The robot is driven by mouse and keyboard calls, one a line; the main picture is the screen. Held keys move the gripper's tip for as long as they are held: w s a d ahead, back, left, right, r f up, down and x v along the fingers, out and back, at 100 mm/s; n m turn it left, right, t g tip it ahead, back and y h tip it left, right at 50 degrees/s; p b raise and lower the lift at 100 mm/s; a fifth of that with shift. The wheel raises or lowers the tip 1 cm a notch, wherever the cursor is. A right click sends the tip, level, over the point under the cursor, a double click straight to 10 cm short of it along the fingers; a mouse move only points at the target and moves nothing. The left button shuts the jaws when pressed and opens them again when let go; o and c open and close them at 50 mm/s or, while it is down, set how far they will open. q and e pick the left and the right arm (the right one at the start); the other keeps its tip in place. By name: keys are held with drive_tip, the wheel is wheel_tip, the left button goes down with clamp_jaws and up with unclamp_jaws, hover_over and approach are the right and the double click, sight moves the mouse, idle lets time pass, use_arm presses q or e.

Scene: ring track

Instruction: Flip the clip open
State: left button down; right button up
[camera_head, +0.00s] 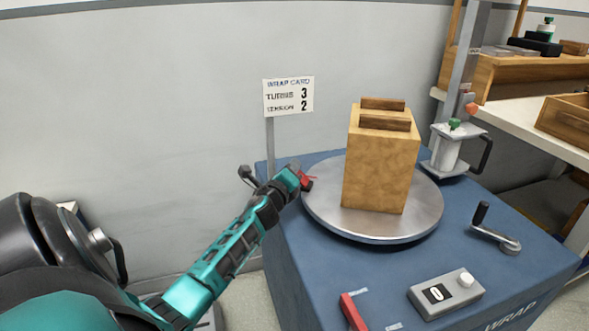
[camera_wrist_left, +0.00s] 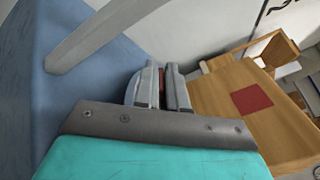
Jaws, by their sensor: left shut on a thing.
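The clip (camera_head: 308,183) is a small red piece at the left edge of the round metal turntable (camera_head: 325,217). My left gripper (camera_head: 299,180) reaches in from the lower left and is shut on it. In the left wrist view the two fingers (camera_wrist_left: 160,86) are close together with a thin strip of red between them. The fingers hide most of the clip, and I cannot tell whether it is open or closed. My right gripper is not in view.
A tall wooden box (camera_head: 380,165) stands on the turntable, right of my left gripper. A sign post with a wrap card (camera_head: 288,96) rises behind. A crank (camera_head: 495,230), control box (camera_head: 446,293) and red block (camera_head: 352,312) sit on the blue cabinet (camera_head: 300,270).

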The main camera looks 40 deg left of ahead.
use_arm(q)
drive_tip(key=shift+a+f+n, duration=0.15)
drive_tip(key=shift+f+n, duration=0.1)
drive_tip(key=shift+n, duration=0.25)
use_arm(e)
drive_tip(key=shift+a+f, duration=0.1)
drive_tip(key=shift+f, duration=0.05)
use_arm(q)
drive_tip(key=shift+s, duration=0.1)
drive_tip(key=c, duration=1.3)
unclamp_jaws()
drive_tip(key=shift+s+d, duration=0.25)
drive_tip(key=shift+s, duration=0.15)
drive_tip(key=p+v, duration=0.2)
drive_tip(key=v, duration=1)
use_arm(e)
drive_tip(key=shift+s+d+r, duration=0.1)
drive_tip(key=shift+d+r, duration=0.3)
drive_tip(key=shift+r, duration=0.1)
